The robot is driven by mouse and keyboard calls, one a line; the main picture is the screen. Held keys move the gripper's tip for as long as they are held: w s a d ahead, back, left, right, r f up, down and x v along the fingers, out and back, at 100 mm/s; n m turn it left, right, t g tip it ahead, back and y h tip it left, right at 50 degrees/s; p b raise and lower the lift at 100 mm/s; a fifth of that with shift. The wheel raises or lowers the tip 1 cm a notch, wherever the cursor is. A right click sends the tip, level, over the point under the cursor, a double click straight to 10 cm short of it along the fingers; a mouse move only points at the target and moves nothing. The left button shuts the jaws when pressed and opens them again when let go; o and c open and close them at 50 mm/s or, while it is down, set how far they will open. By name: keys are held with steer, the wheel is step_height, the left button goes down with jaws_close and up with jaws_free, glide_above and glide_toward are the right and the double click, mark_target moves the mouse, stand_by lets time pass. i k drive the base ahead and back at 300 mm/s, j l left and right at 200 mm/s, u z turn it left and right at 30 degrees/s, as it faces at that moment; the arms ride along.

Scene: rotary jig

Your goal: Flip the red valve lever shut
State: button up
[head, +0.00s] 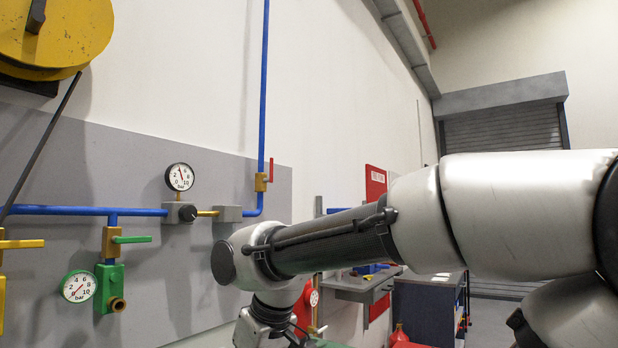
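The red valve lever (271,169) stands upright on a small brass valve body (261,182). The valve sits on the vertical blue pipe (264,80), and the lever runs alongside that pipe. My gripper (262,332) shows only in part at the bottom edge, below my wrist. Its fingers are cut off by the frame, so its opening is hidden. It is well below the red lever and apart from it.
A green lever (132,239) and a yellow lever (22,244) lie level to the left. Two gauges (180,177) (78,286) are on the grey panel (190,270). A yellow wheel (60,35) is at upper left. A red part (303,306) shows behind my wrist.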

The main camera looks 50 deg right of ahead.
mark_target(270, 179)
steer(key=l, duration=0.45)
steer(key=i+l+z, duration=0.1)
steer(key=l, duration=0.3)
steer(key=i+l, duration=0.1)
steer(key=l, duration=0.35)
steer(key=l+z, duration=0.1)
steer(key=l, duration=0.35)
steer(key=i+l, duration=0.15)
steer(key=l, duration=0.25)
steer(key=z, duration=0.05)
